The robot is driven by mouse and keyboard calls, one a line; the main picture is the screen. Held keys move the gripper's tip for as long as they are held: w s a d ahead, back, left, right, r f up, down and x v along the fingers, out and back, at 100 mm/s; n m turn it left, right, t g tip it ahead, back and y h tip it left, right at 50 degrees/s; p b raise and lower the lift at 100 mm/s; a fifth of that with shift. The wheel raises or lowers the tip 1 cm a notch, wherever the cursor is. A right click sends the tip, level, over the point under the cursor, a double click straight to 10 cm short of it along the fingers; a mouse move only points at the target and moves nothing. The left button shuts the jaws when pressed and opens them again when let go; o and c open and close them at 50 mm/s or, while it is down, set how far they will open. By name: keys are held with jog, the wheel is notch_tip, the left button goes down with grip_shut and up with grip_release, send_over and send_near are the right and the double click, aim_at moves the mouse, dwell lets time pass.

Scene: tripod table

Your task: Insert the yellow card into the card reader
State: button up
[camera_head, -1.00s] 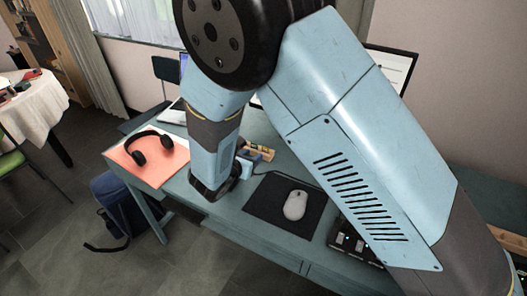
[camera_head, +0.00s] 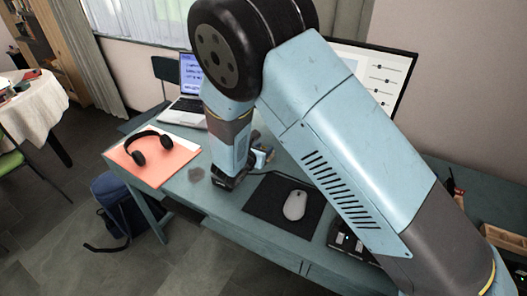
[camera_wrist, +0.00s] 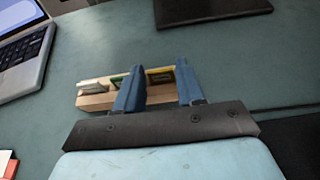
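In the wrist view a wooden card holder (camera_wrist: 95,101) lies on the desk with several cards in its slots. A whitish card stands at its left end and a green-edged one beside it. A dark card with a yellowish part (camera_wrist: 160,78) shows between my fingers; I cannot tell if it is the yellow card. My gripper (camera_wrist: 158,72) is open, its two blue fingers apart over the holder. In the head view my gripper (camera_head: 228,182) is low over the desk, mostly hidden by my wrist. I cannot clearly identify the card reader.
A mouse (camera_head: 294,205) lies on a black pad (camera_head: 266,210) right of my gripper. A dark device with small lights (camera_head: 345,240) is partly behind my arm. A laptop (camera_head: 184,112), headphones (camera_head: 150,146) on an orange folder (camera_head: 160,172) and a monitor (camera_head: 398,85) stand around.

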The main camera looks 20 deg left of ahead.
jog(key=c, duration=0.7)
jog(key=shift+r, duration=0.1)
jog(key=shift+r, duration=0.25)
notch_tip(320, 180, up, 2)
jog(key=shift+r, duration=0.15)
jog(key=s+d+r, duration=0.6)
jog(key=s+r, duration=0.4)
jog(key=s, duration=0.2)
jog(key=s+a+f, duration=0.1)
jog(key=a, duration=0.3)
jog(key=s+a+f, duration=0.1)
jog(key=s+a, duration=0.1)
jog(key=a, duration=0.2)
jog(key=s+a+f, duration=0.1)
jog(key=a, duration=0.4)
jog(key=shift+s, duration=0.2)
